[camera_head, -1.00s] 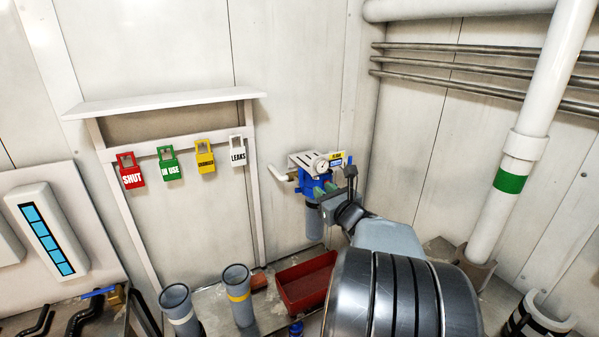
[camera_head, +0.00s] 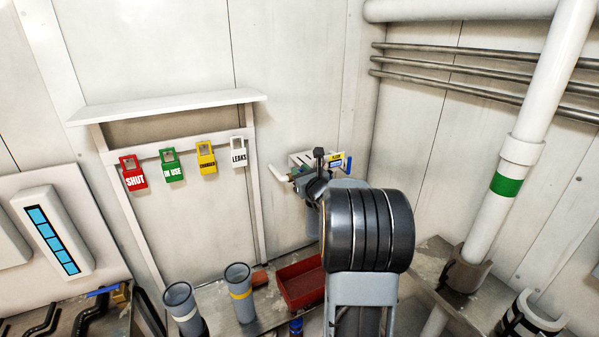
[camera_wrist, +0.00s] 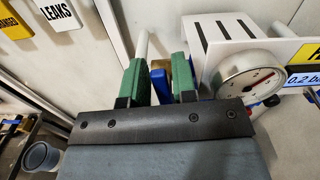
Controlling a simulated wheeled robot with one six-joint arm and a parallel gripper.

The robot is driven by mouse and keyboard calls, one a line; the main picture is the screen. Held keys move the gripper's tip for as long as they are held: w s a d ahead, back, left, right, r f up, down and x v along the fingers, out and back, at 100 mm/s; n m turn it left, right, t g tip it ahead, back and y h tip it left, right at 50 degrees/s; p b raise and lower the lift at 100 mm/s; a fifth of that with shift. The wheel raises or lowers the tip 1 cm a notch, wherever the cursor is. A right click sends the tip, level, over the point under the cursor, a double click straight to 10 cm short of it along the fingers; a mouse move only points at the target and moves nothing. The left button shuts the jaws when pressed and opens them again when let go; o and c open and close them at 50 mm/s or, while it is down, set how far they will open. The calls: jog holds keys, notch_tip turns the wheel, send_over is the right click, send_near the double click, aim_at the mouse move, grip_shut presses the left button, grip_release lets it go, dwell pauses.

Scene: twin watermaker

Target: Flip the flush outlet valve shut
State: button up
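My gripper (camera_head: 300,174) is at the wall-mounted filter unit in the head view, and my wrist hides most of the unit. In the wrist view my gripper's two green-padded fingers (camera_wrist: 159,78) stand apart. A blue part (camera_wrist: 161,86) shows between them; I cannot tell whether it is a valve handle or the filter's blue head, nor whether the fingers touch it. A white pipe (camera_head: 278,174) leaves the unit's left side, and also shows behind the fingers (camera_wrist: 142,47). No part is clearly readable as the flush outlet valve.
A white slotted bracket (camera_wrist: 225,30) and round gauge (camera_wrist: 246,76) sit close right of the fingers. Hanging tags, including LEAKS (camera_head: 238,152), are to the left. A red tray (camera_head: 302,284) and grey cups (camera_head: 239,292) stand below. A blue-handled valve (camera_head: 101,291) is at lower left.

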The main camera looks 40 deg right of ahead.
jog(key=shift+c, duration=0.2)
grip_shut()
jog(key=shift+d+m+b, duration=0.25)
jog(key=shift+m+b, duration=0.05)
jog(key=shift+m, duration=0.3)
jog(key=shift+o, duration=0.2)
grip_release()
jog(key=s+a+b, duration=0.2)
jog(key=s, duration=1.1)
jog(key=shift+s+b, duration=0.3)
jog(key=shift+s, duration=0.05)
